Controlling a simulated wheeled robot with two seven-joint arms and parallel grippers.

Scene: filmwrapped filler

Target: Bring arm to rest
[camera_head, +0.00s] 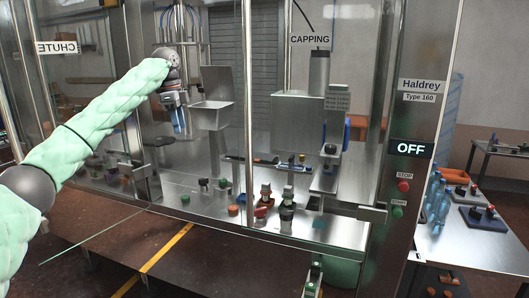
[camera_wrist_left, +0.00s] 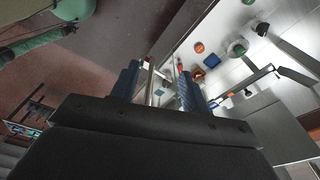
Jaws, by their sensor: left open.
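My left arm, in a quilted mint-green sleeve (camera_head: 100,118), reaches in from the left in the head view. My left gripper (camera_head: 180,120), with blue fingers, hangs pointing down at the upper left of the filling machine, left of a steel hopper (camera_head: 212,115). In the left wrist view the gripper (camera_wrist_left: 160,88) has its two blue fingers apart, with nothing held between them. I cannot tell whether it is inside or in front of the clear panel. My right gripper does not show.
The machine's control post shows "OFF" (camera_head: 410,149), a red stop button (camera_head: 404,186) and a green button (camera_head: 397,212). Small caps and bottles sit on the steel deck (camera_head: 345,232). A side table (camera_head: 470,250) with blue bottles stands right. Dark floor lies in front.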

